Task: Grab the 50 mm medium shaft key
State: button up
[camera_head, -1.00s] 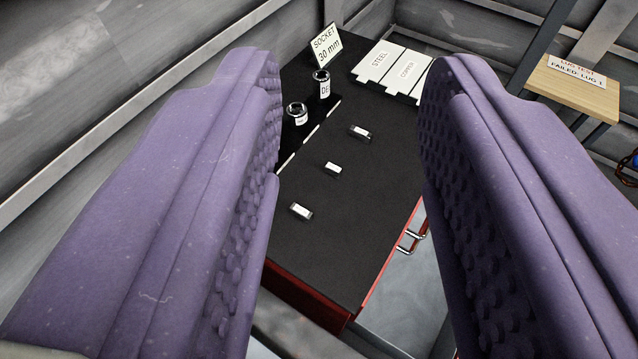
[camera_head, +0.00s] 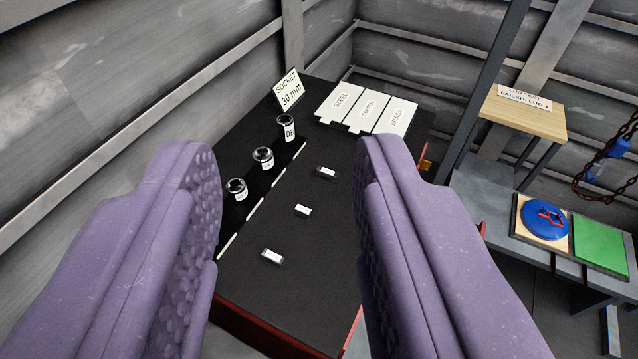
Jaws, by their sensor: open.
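Three small metal blocks, apparently shaft keys, lie in a slanting row on a black bench top: a far one (camera_head: 327,172), a middle one (camera_head: 303,210) and a near one (camera_head: 272,256). Each has a pale label too small to read, so I cannot tell which is the 50 mm medium key. My gripper (camera_head: 288,155) has two purple padded fingers spread wide, with nothing between them. The keys show in the gap between the fingers, farther off and untouched.
Three dark sockets (camera_head: 263,158) stand on a strip left of the keys, by a "SOCKET 30 mm" sign (camera_head: 289,90). Steel, copper and brass plates (camera_head: 367,106) lie behind. A wooden stand (camera_head: 522,115) and a side bench with a blue disc (camera_head: 545,219) are right. Walls close the left and back.

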aim_at(268, 255)
jog(key=i+l+u, duration=0.1)
jog(key=l+u, duration=0.15)
jog(key=i+l+u, duration=0.1)
jog(key=l+u, duration=0.45)
jog(key=l, duration=0.2)
jog(key=i, duration=0.05)
